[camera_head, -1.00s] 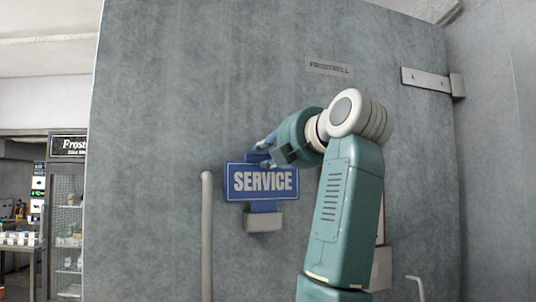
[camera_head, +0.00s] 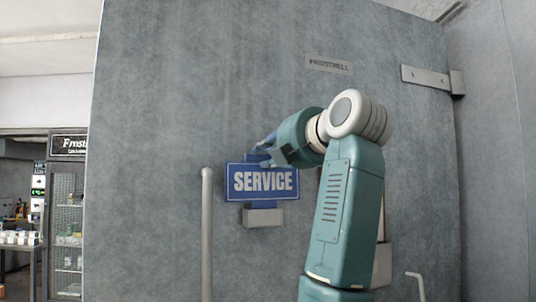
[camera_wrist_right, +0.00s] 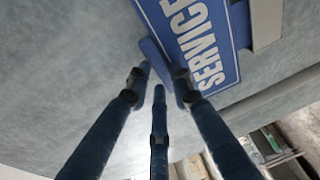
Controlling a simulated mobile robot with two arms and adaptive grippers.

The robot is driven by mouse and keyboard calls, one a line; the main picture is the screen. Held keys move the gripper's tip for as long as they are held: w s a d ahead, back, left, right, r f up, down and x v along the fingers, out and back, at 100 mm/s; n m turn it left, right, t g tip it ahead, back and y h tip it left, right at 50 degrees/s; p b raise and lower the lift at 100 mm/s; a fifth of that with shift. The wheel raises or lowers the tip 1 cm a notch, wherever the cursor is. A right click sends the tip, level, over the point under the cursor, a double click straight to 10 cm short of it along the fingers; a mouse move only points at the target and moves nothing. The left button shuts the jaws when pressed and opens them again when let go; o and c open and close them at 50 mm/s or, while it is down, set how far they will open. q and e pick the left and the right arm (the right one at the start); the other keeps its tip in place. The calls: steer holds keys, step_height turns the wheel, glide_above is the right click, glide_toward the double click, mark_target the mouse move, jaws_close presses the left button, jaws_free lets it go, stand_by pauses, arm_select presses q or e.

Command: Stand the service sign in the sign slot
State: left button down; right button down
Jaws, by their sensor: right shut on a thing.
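The service sign (camera_head: 262,182) is a blue plate with white lettering, upright on the grey wall panel in the head view. My right gripper (camera_head: 267,156) is shut on the blue tab at its top edge. In the wrist view, the dark blue fingers of the right gripper (camera_wrist_right: 160,78) close around that tab, and the service sign (camera_wrist_right: 190,40) shows tilted. The sign slot (camera_head: 262,218) is a grey block directly below the sign. The sign's short blue stem reaches down to the block; its lower end is hidden. My left gripper is not in view.
A vertical grey handle bar (camera_head: 207,235) stands just left of the sign and slot. A metal hinge plate (camera_head: 427,79) is at the upper right. A glass-door cabinet (camera_head: 67,220) stands beyond the panel's left edge. The panel above the sign is clear apart from a nameplate (camera_head: 329,64).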

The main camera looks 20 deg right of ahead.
steer(key=shift+w+f+b, duration=0.1)
steer(key=shift+f+b, duration=0.4)
steer(key=shift+f, duration=0.1)
stand_by(0.3)
steer(key=c, duration=1.4)
jaws_free()
steer(key=shift+c, duration=0.2)
